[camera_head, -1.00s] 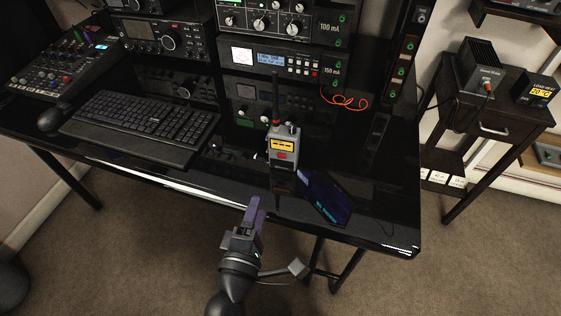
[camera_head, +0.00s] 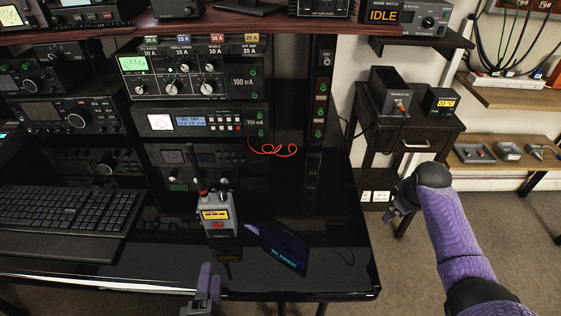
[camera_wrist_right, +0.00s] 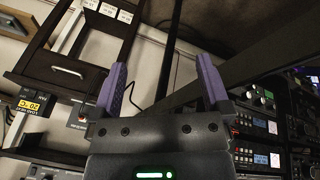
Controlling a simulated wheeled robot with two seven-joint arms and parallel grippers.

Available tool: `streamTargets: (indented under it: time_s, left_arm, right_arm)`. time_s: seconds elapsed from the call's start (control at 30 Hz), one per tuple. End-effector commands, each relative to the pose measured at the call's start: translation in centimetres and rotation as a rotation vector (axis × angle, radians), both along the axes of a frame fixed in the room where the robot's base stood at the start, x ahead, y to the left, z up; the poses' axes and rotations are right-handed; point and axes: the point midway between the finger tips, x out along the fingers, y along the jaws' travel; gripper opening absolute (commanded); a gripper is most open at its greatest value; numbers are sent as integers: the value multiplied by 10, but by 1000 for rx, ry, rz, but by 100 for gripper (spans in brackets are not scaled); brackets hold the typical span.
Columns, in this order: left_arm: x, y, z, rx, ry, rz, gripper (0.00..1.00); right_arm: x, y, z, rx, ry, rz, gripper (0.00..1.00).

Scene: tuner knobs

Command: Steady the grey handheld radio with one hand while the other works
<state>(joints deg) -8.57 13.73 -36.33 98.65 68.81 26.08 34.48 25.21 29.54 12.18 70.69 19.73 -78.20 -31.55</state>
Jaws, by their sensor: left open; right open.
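The grey handheld radio (camera_head: 219,223) stands upright on the black desk in the head view, with a yellow display, a red button and a dark antenna. My left gripper (camera_head: 208,278) is open at the desk's front edge, nearer the camera than the radio and apart from it. Its lower part is cut off by the picture's bottom. My right gripper (camera_head: 392,213) is beyond the desk's right edge, well away from the radio. In the right wrist view its purple fingers (camera_wrist_right: 161,84) are spread with nothing between them. The radio does not show there.
A dark tablet-like panel (camera_head: 278,247) lies right of the radio. A keyboard (camera_head: 70,212) is to the left. Stacked radio equipment (camera_head: 188,84) stands behind. A red wire (camera_head: 273,148) hangs there. A dark side table (camera_head: 405,133) stands behind my right gripper. The desk's right front is mostly clear.

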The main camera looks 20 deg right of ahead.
Motion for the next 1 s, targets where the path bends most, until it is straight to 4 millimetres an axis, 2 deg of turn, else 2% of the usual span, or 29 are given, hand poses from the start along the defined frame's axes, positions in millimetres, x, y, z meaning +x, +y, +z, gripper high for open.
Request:
streamTargets:
  time_s: [0.03,0.07,0.1,0.17,0.2,0.3,0.4,0.5,0.6,0.67,0.77,1.0]
  left_arm:
    - [0,0,0,0,0,0,59]
    - [0,0,0,0,0,0,59]
    - [0,0,0,0,0,0,59]
    - [0,0,0,0,0,0,59]
    - [0,0,0,0,0,0,59]
    - [0,0,0,0,0,0,59]
    - [0,0,0,0,0,0,59]
    - [0,0,0,0,0,0,59]
    - [0,0,0,0,0,0,59]
    - [0,0,0,0,0,0,59]
    - [0,0,0,0,0,0,59]
    - [0,0,0,0,0,0,59]
  right_arm:
    - [23,14,34,33,-43,65,97]
    - [35,28,52,61,-60,120,97]
    - [50,53,70,102,-74,205,97]
    - [66,97,90,157,-79,343,97]
    - [75,127,102,190,-78,437,97]
    - [84,201,128,248,-57,672,97]
    - [80,260,151,272,-23,880,97]
    - [70,300,168,272,15,1036,97]
    - [62,321,176,266,45,1128,97]
    - [60,327,175,264,54,1151,97]
    - [60,335,161,266,60,1158,97]
    - [66,354,110,266,59,1155,97]
